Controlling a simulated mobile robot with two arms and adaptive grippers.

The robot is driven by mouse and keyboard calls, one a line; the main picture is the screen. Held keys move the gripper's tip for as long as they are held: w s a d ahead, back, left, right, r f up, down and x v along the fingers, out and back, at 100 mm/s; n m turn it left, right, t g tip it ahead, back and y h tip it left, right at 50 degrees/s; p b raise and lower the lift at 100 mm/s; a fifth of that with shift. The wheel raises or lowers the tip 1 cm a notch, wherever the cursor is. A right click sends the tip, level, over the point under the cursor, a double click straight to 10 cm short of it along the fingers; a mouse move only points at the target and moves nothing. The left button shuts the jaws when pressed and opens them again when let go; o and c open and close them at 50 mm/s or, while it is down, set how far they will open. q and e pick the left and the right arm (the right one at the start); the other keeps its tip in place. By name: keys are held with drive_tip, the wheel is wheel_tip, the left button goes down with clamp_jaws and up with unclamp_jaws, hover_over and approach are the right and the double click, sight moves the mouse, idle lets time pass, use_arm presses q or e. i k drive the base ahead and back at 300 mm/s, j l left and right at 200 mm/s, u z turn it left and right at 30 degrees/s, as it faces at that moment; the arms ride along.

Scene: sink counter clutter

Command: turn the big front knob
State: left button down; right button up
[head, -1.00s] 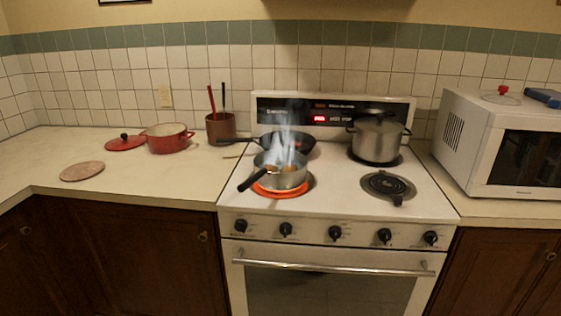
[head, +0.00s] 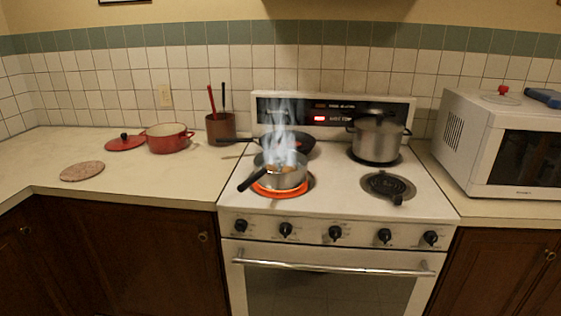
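The white stove (head: 330,212) has a row of several black knobs on its front panel. From left to right I see the far-left knob (head: 241,226), the second knob (head: 286,229), the middle knob (head: 335,232), the fourth knob (head: 384,236) and the far-right knob (head: 430,238). They look similar in size, so I cannot tell which is the big one. The front-left burner (head: 279,193) glows orange under a steaming saucepan (head: 284,177) with a black handle. Neither of my grippers is in view.
A frying pan (head: 297,141) and a lidded steel pot (head: 377,139) stand on the back burners. The oven handle (head: 335,267) runs below the knobs. A microwave (head: 470,115) stands right; a red pot (head: 167,144) stands left.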

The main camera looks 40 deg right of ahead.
sight(241, 226)
drive_tip(key=z, duration=1.35)
